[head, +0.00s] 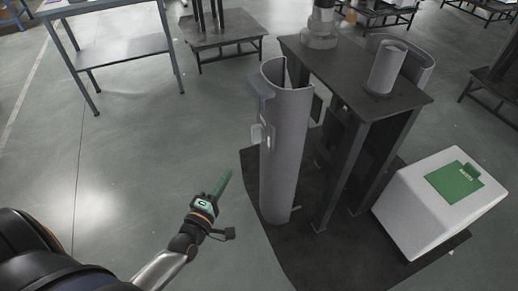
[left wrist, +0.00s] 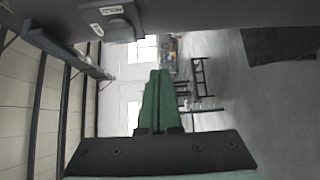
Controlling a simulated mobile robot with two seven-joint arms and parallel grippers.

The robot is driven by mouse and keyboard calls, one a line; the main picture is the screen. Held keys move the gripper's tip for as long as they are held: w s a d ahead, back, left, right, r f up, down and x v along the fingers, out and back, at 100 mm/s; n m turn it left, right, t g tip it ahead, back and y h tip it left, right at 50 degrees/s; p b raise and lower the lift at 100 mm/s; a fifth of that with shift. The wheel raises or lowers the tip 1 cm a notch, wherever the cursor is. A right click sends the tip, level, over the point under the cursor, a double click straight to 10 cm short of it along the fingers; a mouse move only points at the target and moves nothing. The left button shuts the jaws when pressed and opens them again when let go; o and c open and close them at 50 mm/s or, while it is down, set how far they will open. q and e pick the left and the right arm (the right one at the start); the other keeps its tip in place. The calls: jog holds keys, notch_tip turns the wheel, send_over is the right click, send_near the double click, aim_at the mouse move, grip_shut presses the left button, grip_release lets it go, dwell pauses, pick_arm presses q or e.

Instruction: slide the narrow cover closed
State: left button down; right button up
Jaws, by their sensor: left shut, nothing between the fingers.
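A tall, narrow grey curved cover (head: 287,150) stands upright beside a dark frame in the head view, its top edge open. A grey bracket (head: 262,84) and a small pale fitting (head: 257,134) sit on its left side. My left gripper (head: 222,183) has green fingers and is to the left of the cover's lower half, apart from it. In the left wrist view its fingers (left wrist: 156,100) are together with nothing between them. A large grey surface (left wrist: 200,12) with a labelled fitting (left wrist: 108,20) crosses the top there, apart from the fingertips. My right gripper is not in view.
The dark frame's tabletop (head: 345,75) carries a short grey cylinder (head: 387,68), with a curved grey shell (head: 415,60) behind. A white box with a green label (head: 440,205) stands right. A grey table (head: 120,50) is at back left. The floor left of the cover is clear.

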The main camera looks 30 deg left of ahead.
pick_arm(q)
jog(key=w+d+b, duration=0.1)
jog(key=w+d, duration=0.1)
jog(key=w, duration=1)
jog(key=shift+w, duration=0.25)
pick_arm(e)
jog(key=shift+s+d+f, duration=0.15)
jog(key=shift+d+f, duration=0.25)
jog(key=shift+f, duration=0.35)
pick_arm(q)
jog(key=shift+d, duration=0.1)
